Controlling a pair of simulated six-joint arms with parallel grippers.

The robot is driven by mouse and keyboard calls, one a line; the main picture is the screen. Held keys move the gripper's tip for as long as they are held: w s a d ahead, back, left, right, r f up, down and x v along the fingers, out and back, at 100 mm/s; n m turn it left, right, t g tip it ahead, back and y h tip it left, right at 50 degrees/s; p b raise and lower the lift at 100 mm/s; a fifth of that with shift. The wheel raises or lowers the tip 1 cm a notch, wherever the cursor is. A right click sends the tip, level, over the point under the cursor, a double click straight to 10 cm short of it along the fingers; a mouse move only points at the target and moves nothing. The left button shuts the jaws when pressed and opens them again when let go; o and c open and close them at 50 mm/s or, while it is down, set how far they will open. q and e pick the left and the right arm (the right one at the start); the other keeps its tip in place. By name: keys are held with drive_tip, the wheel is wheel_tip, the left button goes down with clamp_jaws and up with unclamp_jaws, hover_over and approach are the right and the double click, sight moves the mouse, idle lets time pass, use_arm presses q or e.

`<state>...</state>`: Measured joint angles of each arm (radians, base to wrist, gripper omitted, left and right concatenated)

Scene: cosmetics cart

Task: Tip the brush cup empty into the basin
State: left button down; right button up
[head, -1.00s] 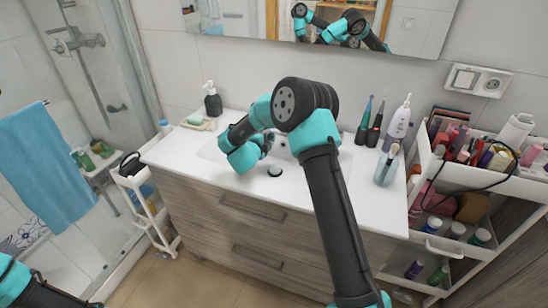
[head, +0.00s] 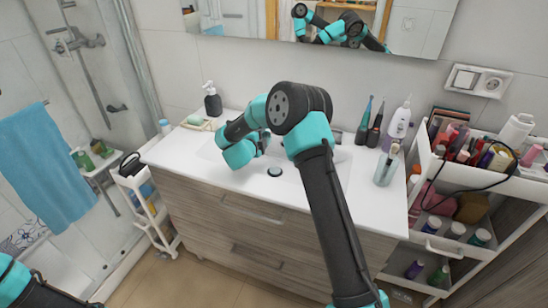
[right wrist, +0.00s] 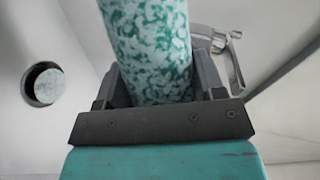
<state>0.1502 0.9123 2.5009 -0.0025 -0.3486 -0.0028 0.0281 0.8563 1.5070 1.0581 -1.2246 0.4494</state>
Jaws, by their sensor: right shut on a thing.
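My right gripper (right wrist: 160,95) is shut on a teal-and-white marbled cylinder (right wrist: 150,45), which looks like a cup, in the right wrist view. Its far end runs out of the top of that view, so I cannot tell whether anything is inside it. In the head view my right forearm and wrist reach over the white basin (head: 305,185), and they hide the gripper and the held cylinder. The basin's round drain (head: 275,172) shows just right of my wrist; it also shows at the left in the right wrist view (right wrist: 43,84). My left gripper is out of view.
A soap dispenser (head: 212,100) stands back left. A loaded cart (head: 460,200) stands at right. The tap (right wrist: 225,50) is near the held cylinder.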

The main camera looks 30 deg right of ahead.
drive_tip(key=shift+w+a+f+n+g+b, duration=0.1)
drive_tip(key=shift+f+n+g, duration=0.2)
drive_tip(key=shift+n, duration=0.35)
drive_tip(key=shift+w+d+f+n+g+b, duration=0.1)
drive_tip(key=shift+f+n+g+b, duration=0.1)
drive_tip(key=shift+n+g, duration=0.35)
drive_tip(key=shift+w+a+f+n+g+b, duration=0.1)
drive_tip(key=shift+f+n+g, duration=0.15)
drive_tip(key=shift+n, duration=0.45)
drive_tip(key=shift+w+a+f+n+g, duration=0.1)
drive_tip(key=shift+w+f+n+g, duration=0.3)
drive_tip(key=shift+n, duration=0.3)
drive_tip(key=shift+w+a+f+n+g+h+b, duration=0.15)
drive_tip(key=shift+w+a+f+n+g, duration=0.15)
drive_tip(key=shift+w+n, duration=0.3)
drive_tip(key=shift+w+a+f+n+g+h+b, duration=0.1)
drive_tip(key=shift+w+a+f+n+g, duration=0.15)
drive_tip(key=shift+w+n, duration=0.35)
drive_tip(key=shift+w+a+f+n+g+h+b, duration=0.2)
drive_tip(key=shift+w+n+g, duration=0.15)
drive_tip(key=shift+w+n, duration=0.25)
drive_tip(key=shift+w+a+r+n+g, duration=0.2)
drive_tip(key=shift+w+r+n+g, duration=0.3)
drive_tip(key=shift+w+n, duration=0.35)
drive_tip(key=shift+s, duration=0.1)
